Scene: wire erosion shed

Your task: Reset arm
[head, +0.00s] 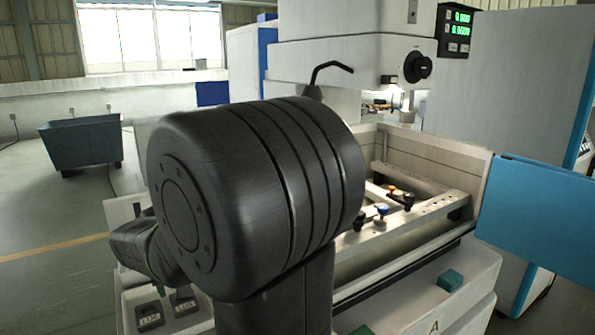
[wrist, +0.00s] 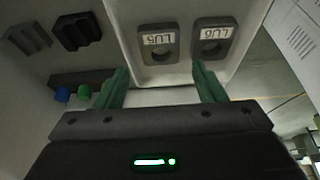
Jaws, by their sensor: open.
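My gripper (wrist: 158,90) shows in the wrist view with its two green fingers spread apart. It is open, and nothing is between the fingers. Beyond the fingertips, a white tray (wrist: 180,76) holds two grey blocks with round holes and upside-down labels, a left one (wrist: 158,43) and a right one (wrist: 212,38). In the head view my dark arm fills the middle and hides my gripper. The two labelled blocks also show in the head view, lower left (head: 149,316) and (head: 184,302).
The machine's open work tank (head: 430,165) stands right of my arm, with a clamping frame and several knobs inside. A blue door panel (head: 535,212) juts out at the right. A dark blue bin (head: 82,142) stands on open floor at the left.

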